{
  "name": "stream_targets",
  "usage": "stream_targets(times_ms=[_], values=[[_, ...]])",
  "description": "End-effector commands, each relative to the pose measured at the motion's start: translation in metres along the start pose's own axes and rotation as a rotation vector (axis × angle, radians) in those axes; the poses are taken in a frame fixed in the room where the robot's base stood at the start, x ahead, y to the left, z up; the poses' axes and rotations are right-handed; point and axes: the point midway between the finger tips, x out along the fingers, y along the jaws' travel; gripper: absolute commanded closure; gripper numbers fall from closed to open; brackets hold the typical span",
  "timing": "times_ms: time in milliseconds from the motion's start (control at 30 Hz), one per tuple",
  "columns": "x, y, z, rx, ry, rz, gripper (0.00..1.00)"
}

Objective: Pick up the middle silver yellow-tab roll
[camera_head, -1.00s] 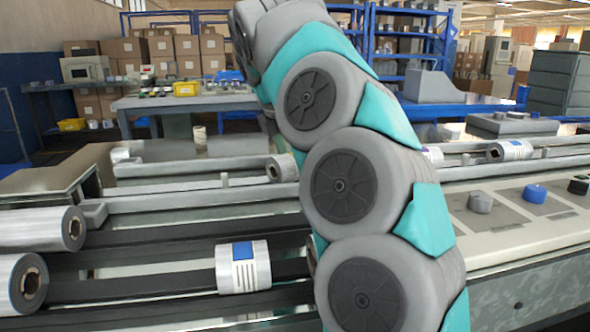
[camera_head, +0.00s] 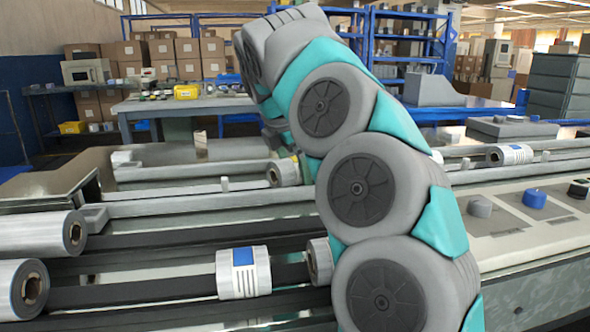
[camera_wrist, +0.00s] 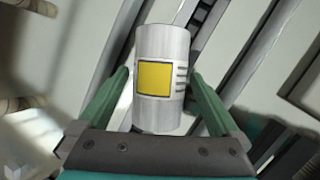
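A silver roll with a yellow square tab and dark stripes (camera_wrist: 162,112) stands out in the middle of the wrist view. My gripper (camera_wrist: 161,74) is open, with one green finger on each side of this roll. Small gaps show between the roll and both fingers, so the roll is not gripped. In the head view a silver roll (camera_head: 284,172) with a brown core lies on the rails beside my arm; I cannot tell for sure that it is the same one. My gripper is mostly hidden behind my arm there.
A silver roll with a blue tab (camera_head: 243,272) lies on the near rails, with another roll (camera_head: 319,261) partly behind my arm. Two larger silver rolls sit at the left edge. A control panel with knobs (camera_head: 520,215) is at the right. A blue-tab roll (camera_head: 509,154) lies farther back.

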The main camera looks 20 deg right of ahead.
Motion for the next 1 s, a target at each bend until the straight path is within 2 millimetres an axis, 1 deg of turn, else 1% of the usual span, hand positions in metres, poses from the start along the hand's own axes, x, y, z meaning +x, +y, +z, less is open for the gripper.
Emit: stream_targets(times_ms=[33,67,867,1000], values=[[0.0005,-0.0001,-0.0004,0.0,0.001,-0.001,0.06],[0.0006,-0.0001,-0.0005,0.0,0.001,-0.001,0.1],[0.0005,-0.0003,-0.0007,0.0,0.002,-0.002,1.0],[0.0002,-0.0003,-0.0005,0.0,0.001,-0.002,1.0]])
